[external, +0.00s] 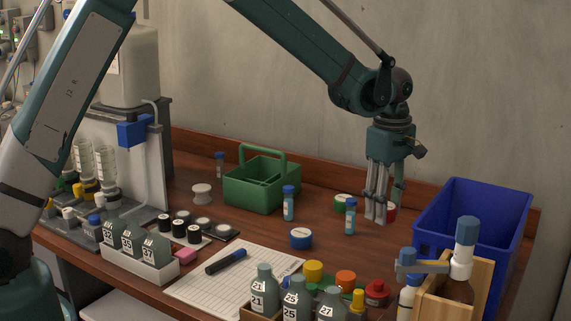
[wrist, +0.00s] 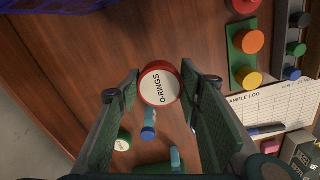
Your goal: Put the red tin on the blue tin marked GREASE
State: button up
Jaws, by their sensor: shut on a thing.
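The red tin (wrist: 160,84), with a white lid reading O-RINGS, is between the two fingers of my gripper (wrist: 158,92) in the wrist view. My gripper (external: 381,218) is shut on it, pointing down at the right of the bench. In the external view the red tin (external: 391,212) is partly hidden behind the fingers, at or close to the bench top; I cannot tell if it touches. A blue tin (external: 301,239) with a pale lid stands on the bench to the left, apart from my gripper. Its lettering is too small to read; in the wrist view a finger mostly hides it.
A blue-capped vial (external: 350,217) stands between the blue tin and my gripper, and another vial (external: 288,204) stands behind the blue tin. A green tin (external: 342,202) is close behind. A green caddy (external: 262,183) and blue bin (external: 472,224) flank the area.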

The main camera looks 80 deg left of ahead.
jog(key=s+a+r+p, duration=0.1)
jog(key=s+a+p, duration=0.1)
jog(key=s+a, duration=0.3)
jog(key=s+a+r+p, duration=0.2)
jog(key=s+a, duration=0.3)
jog(key=s, duration=0.8)
jog(key=shift+r+n, duration=0.25)
jog(key=shift+n, duration=0.05)
jog(key=shift+f, duration=0.1)
send_over(302, 233)
jog(key=shift+f, duration=3)
jog(key=shift+f, duration=1.9)
jog(key=shift+f, duration=0.2)
